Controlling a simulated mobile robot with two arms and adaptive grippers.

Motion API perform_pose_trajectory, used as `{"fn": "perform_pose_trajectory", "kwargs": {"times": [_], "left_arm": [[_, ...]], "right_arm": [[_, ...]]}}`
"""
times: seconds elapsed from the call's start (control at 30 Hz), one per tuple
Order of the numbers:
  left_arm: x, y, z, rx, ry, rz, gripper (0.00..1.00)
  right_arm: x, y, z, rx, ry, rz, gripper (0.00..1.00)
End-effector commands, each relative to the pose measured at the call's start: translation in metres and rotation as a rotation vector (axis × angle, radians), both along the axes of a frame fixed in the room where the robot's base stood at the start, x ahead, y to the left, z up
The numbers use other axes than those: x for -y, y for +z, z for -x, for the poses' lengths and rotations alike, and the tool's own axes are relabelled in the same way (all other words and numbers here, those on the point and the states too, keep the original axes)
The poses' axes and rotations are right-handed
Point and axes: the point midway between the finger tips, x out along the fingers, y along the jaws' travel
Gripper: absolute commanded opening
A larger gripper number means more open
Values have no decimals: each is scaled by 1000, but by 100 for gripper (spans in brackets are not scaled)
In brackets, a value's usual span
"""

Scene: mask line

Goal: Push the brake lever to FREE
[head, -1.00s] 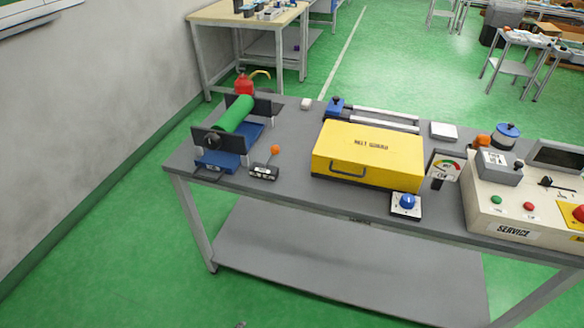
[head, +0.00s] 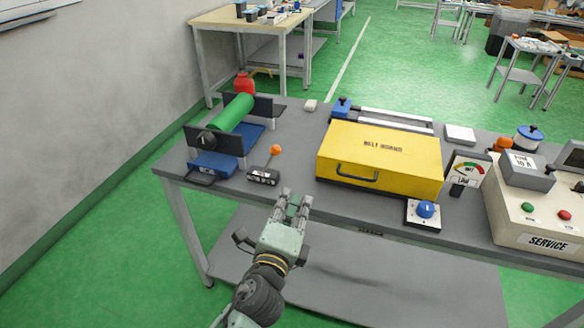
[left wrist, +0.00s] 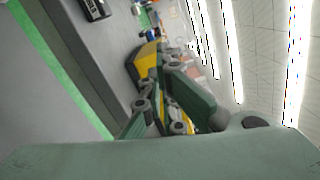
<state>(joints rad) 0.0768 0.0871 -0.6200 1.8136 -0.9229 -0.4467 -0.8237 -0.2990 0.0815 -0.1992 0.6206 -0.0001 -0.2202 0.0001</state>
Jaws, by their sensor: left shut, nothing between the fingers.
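The brake lever (head: 274,153) is a thin stalk with an orange ball knob, rising from a small dark base (head: 263,176) with white label marks near the table's front edge. The label is too small to read. The lever leans to the right and away. My left gripper (head: 292,198) is shut and empty, in front of the table edge, a little right of and nearer than the lever base, not touching it. In the left wrist view the fingers (left wrist: 165,95) show, with the dark base (left wrist: 95,8) at the top left. My right gripper is not in view.
A blue stand with a green roller (head: 232,112) is left of the lever. The grey table top (head: 300,150) is bare between lever and box.

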Motion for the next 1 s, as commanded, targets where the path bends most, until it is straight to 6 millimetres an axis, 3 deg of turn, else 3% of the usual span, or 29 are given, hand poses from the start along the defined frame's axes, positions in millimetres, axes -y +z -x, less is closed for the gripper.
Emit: {"fn": "perform_pose_trajectory", "kwargs": {"times": [0.27,0.8,1.0], "left_arm": [[2,0,-8,-2,0,1,0],[27,0,-101,-3,0,2,0],[0,9,-112,-2,0,0,0]], "right_arm": [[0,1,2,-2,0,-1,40],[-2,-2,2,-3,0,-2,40],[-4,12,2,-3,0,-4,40]]}}
